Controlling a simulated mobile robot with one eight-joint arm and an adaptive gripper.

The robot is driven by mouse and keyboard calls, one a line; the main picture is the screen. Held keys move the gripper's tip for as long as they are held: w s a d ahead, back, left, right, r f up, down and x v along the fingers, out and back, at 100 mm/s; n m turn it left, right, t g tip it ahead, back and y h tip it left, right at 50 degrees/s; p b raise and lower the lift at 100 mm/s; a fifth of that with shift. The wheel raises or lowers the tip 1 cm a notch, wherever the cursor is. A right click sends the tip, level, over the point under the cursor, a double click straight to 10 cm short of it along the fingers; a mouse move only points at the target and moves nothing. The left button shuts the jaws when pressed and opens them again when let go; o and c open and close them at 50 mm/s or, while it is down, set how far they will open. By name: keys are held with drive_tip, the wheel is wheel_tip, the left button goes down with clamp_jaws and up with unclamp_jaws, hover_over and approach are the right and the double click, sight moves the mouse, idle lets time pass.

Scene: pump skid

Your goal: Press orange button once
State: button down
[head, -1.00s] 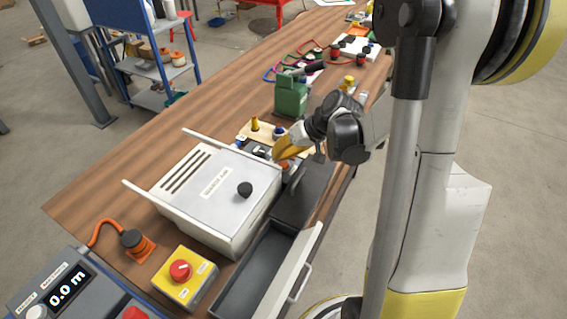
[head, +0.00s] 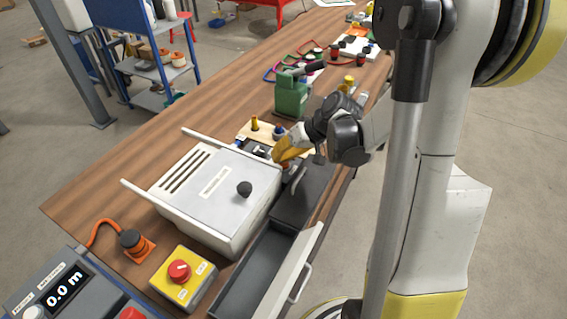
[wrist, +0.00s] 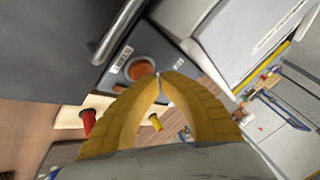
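The orange button (wrist: 141,69) is round and set in a small dark grey box (wrist: 150,45) with a white label; it shows in the wrist view just beyond my fingertips. My gripper (wrist: 159,77) has yellow padded fingers whose tips meet, with nothing between them. The tips overlap the button's lower right edge in this view; I cannot tell whether they touch it. In the head view my gripper (head: 281,158) points down behind the white cabinet, and it mostly hides the button there.
A white cabinet (head: 215,187) with handles stands close beside my gripper. A dark open drawer (head: 250,275) is in front. A green device (head: 291,97) stands behind. A yellow box with a red knob (head: 179,271) and an orange-based plug (head: 132,242) are at the front left.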

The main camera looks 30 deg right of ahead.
sight(280, 163)
drive_tip(key=shift+f+b, duration=0.5)
idle(0.4)
drive_tip(key=shift+r, duration=0.1)
drive_tip(key=shift+r+p, duration=0.7)
drive_tip(key=shift+r, duration=0.15)
wheel_tip(280, 163, up, 5)
drive_tip(key=p, duration=0.4)
idle(0.8)
drive_tip(key=s+a+r+h, duration=0.1)
drive_tip(key=s+a+r, duration=0.2)
drive_tip(key=s+r, duration=0.1)
drive_tip(key=s+a+r+t+h, duration=0.1)
drive_tip(key=s+a+r+h, duration=0.1)
drive_tip(key=s, duration=0.5)
drive_tip(key=s+a+r+n+h, duration=0.1)
drive_tip(key=s+a+r, duration=0.3)
drive_tip(key=s+r, duration=0.1)
drive_tip(key=shift+s+a+r+t+h, duration=0.3)
drive_tip(key=shift+s+a+h, duration=0.1)
drive_tip(key=shift+s, duration=0.35)
